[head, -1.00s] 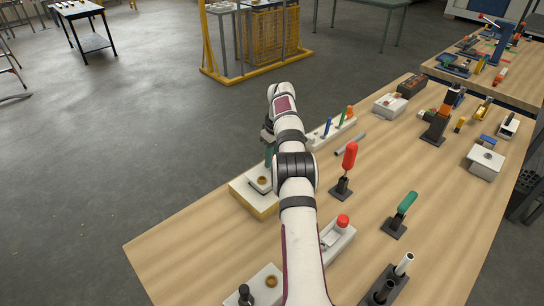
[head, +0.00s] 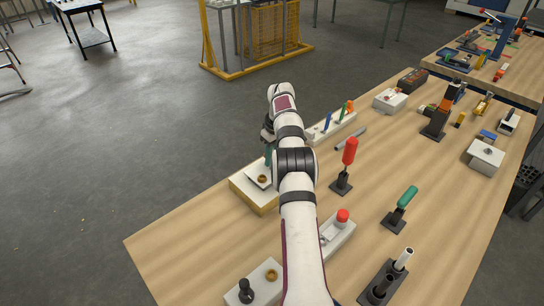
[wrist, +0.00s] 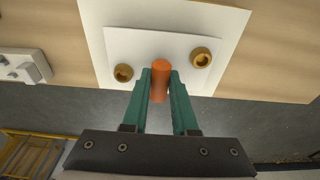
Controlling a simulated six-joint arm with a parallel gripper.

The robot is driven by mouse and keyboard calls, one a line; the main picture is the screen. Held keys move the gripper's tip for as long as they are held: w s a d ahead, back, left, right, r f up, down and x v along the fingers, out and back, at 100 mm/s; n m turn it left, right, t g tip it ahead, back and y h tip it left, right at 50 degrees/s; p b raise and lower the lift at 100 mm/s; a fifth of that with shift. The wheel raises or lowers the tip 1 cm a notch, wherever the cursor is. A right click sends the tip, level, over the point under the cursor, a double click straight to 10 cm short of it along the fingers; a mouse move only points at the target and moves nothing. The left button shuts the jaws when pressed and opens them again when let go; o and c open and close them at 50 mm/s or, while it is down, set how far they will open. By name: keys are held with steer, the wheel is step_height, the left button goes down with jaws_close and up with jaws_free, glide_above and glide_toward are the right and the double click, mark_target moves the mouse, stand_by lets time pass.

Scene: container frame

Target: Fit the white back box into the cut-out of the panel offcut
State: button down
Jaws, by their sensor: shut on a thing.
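The white back box (wrist: 160,42) shows in the wrist view as a smaller pale square over the larger white panel offcut (wrist: 90,22). Two round brass fittings (wrist: 123,72) appear on the box's face. My gripper (wrist: 160,82) has its teal fingers shut on an orange cylinder that stands at the box's near side, between the brass fittings. In the head view, the panel offcut (head: 244,192), white with a tan edge, lies at the bench's left edge. The white back box (head: 255,172) is over it. The cut-out and the box's underside are hidden, so seating cannot be told.
A red-handled tool (head: 349,155) stands to the right. A white block (head: 262,278) with a black knob is nearer. Bare wood (head: 200,240) lies left of my arm.

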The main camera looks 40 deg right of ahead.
steer(key=shift+f, duration=1.3)
stand_by(0.9)
steer(key=c, duration=0.6)
jaws_free()
steer(key=shift+r, duration=0.1)
steer(key=r, duration=0.5)
steer(key=s+r, duration=0.1)
steer(key=r, duration=0.4)
steer(key=s+r, duration=0.1)
steer(key=r, duration=0.4)
steer(key=shift+s+r, duration=0.2)
steer(key=shift+r, duration=0.05)
